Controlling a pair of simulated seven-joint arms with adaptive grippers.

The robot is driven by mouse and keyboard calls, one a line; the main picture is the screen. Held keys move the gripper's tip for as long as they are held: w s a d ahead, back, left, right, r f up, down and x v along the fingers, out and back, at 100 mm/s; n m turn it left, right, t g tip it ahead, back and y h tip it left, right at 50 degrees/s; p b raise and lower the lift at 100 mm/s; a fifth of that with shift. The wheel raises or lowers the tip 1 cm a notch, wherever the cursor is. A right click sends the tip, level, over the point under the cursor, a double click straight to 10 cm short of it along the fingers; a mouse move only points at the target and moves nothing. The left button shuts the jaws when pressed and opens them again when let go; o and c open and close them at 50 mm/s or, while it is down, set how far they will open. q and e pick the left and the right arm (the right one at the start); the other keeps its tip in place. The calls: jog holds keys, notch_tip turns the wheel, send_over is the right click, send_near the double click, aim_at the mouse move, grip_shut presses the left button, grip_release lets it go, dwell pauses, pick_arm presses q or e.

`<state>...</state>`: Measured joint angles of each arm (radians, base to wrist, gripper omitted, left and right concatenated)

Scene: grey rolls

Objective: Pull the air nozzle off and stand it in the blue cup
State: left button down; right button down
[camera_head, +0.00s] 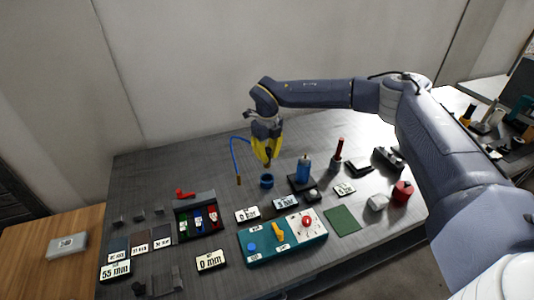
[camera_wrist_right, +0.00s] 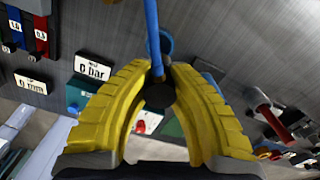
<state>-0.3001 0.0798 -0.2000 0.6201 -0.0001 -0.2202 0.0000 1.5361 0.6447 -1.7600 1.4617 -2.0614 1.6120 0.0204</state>
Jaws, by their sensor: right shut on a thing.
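My right gripper (camera_head: 267,152), with yellow fingers, is above the blue cup (camera_head: 267,181) in the head view, pointing down. It is shut on a small dark piece, which looks like the air nozzle (camera_wrist_right: 158,95), between the fingertips in the right wrist view. A blue hose (camera_head: 233,155) arcs out beside the gripper and hangs down on its left, ending in a brownish tip. The hose (camera_wrist_right: 152,35) also crosses the upper middle of the wrist view; I cannot tell whether it joins the nozzle. The cup (camera_wrist_right: 165,45) is partly hidden behind the hose there. My left gripper is not in view.
A blue bottle-like item (camera_head: 303,172) on a dark base stands right of the cup. A teal control panel (camera_head: 262,252) with knobs lies in front. A tray (camera_head: 203,226) with coloured pieces is at left. The table's back left is clear.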

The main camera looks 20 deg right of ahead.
aim_at(267, 150)
jog(key=shift+f, duration=2.45)
jog(key=shift+f, duration=2.05)
jog(key=c, duration=1.3)
grip_release()
jog(key=shift+r, duration=0.1)
notch_tip(267, 150, up, 12)
jog(key=shift+f, duration=0.1)
